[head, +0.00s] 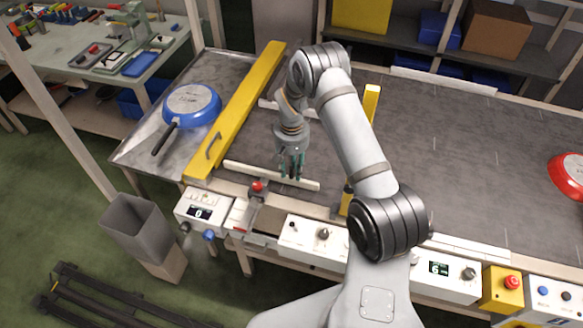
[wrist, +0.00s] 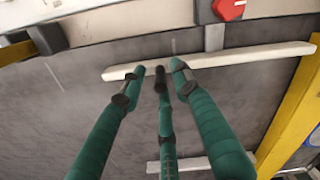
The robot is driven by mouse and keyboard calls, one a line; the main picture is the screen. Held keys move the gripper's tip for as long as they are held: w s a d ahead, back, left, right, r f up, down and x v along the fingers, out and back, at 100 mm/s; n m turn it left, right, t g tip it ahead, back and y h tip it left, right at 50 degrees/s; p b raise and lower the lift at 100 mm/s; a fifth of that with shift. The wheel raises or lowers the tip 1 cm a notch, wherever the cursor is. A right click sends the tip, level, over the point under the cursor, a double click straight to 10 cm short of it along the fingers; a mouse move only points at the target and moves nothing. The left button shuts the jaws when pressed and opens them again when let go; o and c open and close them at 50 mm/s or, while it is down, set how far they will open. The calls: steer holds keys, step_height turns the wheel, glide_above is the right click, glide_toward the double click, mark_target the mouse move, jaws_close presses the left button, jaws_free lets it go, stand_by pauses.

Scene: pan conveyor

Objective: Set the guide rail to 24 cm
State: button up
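The guide rail is a long pale bar (head: 245,171) on the grey conveyor belt, near its front edge. In the wrist view the bar (wrist: 260,55) runs across the upper part. A red knob (head: 258,186) sits at the front beside the bar; it shows in the wrist view at the top edge (wrist: 228,9). My gripper (head: 291,175) hangs fingers down over the bar's right part. Its green fingers (wrist: 156,74) have their tips apart at the bar's near edge, with nothing clearly held. Whether they touch the bar is unclear.
A second pale bar (head: 270,104) lies farther back. Yellow beams (head: 240,112) flank the area. A blue pan (head: 192,105) lies at left, a red pan (head: 570,174) at right. Control boxes with displays (head: 199,213) line the front.

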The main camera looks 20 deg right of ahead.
steer(key=shift+f, duration=0.25)
steer(key=shift+c, duration=0.5)
jaws_close()
stand_by(0.4)
